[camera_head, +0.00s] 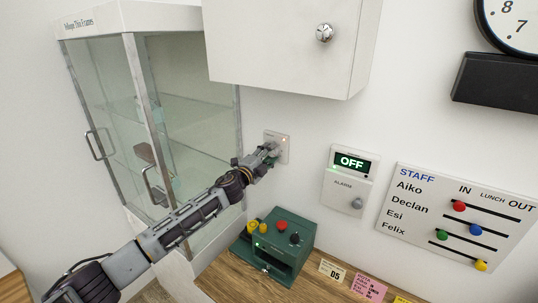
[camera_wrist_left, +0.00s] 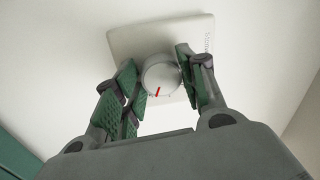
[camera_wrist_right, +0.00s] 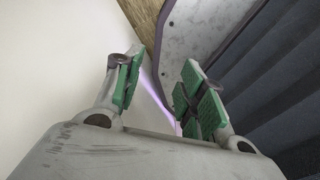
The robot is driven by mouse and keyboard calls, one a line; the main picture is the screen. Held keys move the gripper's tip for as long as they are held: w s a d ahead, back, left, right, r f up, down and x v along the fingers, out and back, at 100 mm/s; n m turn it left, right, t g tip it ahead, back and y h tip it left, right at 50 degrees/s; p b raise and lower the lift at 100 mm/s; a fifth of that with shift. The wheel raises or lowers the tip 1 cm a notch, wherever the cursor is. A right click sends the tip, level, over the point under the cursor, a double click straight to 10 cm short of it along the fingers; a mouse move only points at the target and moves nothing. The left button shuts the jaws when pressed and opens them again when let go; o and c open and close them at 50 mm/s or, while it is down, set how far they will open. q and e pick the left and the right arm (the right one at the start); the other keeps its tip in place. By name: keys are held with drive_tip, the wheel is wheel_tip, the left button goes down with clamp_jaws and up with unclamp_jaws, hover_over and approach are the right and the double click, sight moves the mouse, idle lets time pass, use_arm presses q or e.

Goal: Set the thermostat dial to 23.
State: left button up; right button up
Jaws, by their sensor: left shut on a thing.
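The thermostat is a pale square plate (camera_head: 285,139) on the wall, with a small orange light near its top right. In the left wrist view its round grey-white dial (camera_wrist_left: 160,75) carries a red mark pointing down and slightly left. My left gripper (camera_head: 270,152) is at the plate, its green-padded fingers shut on the dial from both sides. No scale numbers can be read, so the setting cannot be told. My right gripper (camera_wrist_right: 163,64) shows only in the right wrist view. It is open and empty, away from the thermostat.
A glass cabinet (camera_head: 110,110) stands left of the thermostat, and a white wall box (camera_head: 285,45) hangs above it. A green device (camera_head: 272,245) sits on the wooden counter below. An alarm panel (camera_head: 349,180) reading OFF and a staff board (camera_head: 455,215) are to the right.

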use_arm(q)
drive_tip(key=m, duration=0.5)
drive_tip(key=shift+p, duration=0.3)
drive_tip(key=shift+m+g+h, duration=0.3)
drive_tip(key=shift+m+h, duration=0.1)
drive_tip(key=shift+m, duration=1.8)
drive_tip(key=shift+p, duration=0.3)
drive_tip(key=o, duration=1)
drive_tip(key=shift+o, duration=0.2)
drive_tip(key=shift+r, duration=0.1)
drive_tip(key=shift+s+a, duration=0.1)
drive_tip(key=shift+a, duration=0.05)
drive_tip(key=v, duration=1.1)
drive_tip(key=shift+s+a, duration=0.25)
drive_tip(key=shift+s, duration=0.05)
